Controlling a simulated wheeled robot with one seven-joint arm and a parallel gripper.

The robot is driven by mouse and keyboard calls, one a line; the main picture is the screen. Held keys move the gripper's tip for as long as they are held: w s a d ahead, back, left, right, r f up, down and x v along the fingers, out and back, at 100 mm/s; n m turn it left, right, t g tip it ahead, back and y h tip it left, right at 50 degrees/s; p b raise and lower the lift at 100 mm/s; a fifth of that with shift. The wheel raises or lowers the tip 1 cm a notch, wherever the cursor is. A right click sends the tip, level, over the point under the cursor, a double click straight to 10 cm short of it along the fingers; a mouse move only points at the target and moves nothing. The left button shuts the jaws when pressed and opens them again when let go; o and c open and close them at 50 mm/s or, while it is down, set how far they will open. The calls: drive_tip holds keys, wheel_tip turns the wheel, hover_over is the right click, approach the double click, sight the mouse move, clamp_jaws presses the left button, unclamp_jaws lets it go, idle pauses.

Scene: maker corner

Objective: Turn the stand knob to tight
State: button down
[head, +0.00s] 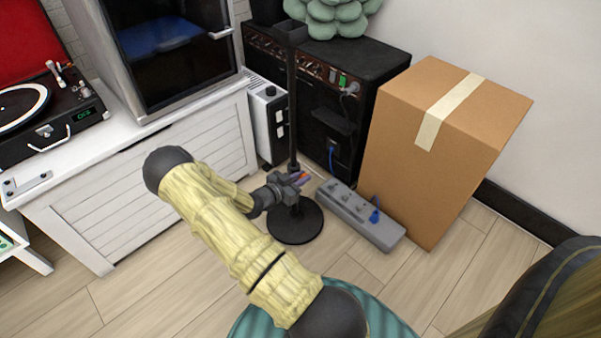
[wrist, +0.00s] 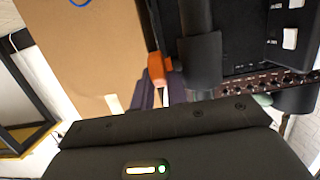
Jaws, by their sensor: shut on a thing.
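The stand is a slim black pole (head: 292,110) on a round black base (head: 294,226); the pole and its thick collar (wrist: 200,62) also show in the wrist view. The stand knob (head: 304,175) is a small orange piece on the side of the pole, and it shows as an orange end (wrist: 156,68) left of the collar in the wrist view. My gripper (head: 292,183) is at the knob, low on the pole above the base. Its fingers (wrist: 163,95) are shut on the knob and hide part of it. The knob's exact turn angle cannot be told.
A grey power strip (head: 360,216) with a blue plug lies right of the base. A cardboard box (head: 410,160) and a black amplifier (head: 365,70) stand behind. A white heater (head: 268,125) and white cabinet (head: 150,170) are to the left. Floor in front is partly clear.

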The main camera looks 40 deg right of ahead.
drive_tip(key=y+p, duration=0.1)
drive_tip(key=p, duration=0.1)
drive_tip(key=y+p, duration=0.1)
drive_tip(key=p, duration=0.1)
drive_tip(key=shift+d+r+y, duration=0.15)
drive_tip(key=shift+r+y, duration=0.15)
drive_tip(key=shift+r, duration=0.1)
drive_tip(key=shift+f+y+p, duration=0.2)
drive_tip(key=shift+y+p, duration=0.4)
drive_tip(key=shift+p, duration=0.3)
drive_tip(key=shift+f, duration=0.1)
drive_tip(key=c, duration=1.7)
unclamp_jaws()
drive_tip(key=shift+b, duration=0.35)
drive_tip(key=h+b, duration=0.2)
drive_tip(key=b, duration=0.1)
drive_tip(key=shift+f, duration=0.35)
drive_tip(key=h+b, duration=0.2)
drive_tip(key=b, duration=0.2)
drive_tip(key=h+b, duration=0.2)
drive_tip(key=b, duration=0.1)
drive_tip(key=shift+a+f+b, duration=0.15)
drive_tip(key=shift+a+b, duration=0.15)
drive_tip(key=shift+b, duration=0.1)
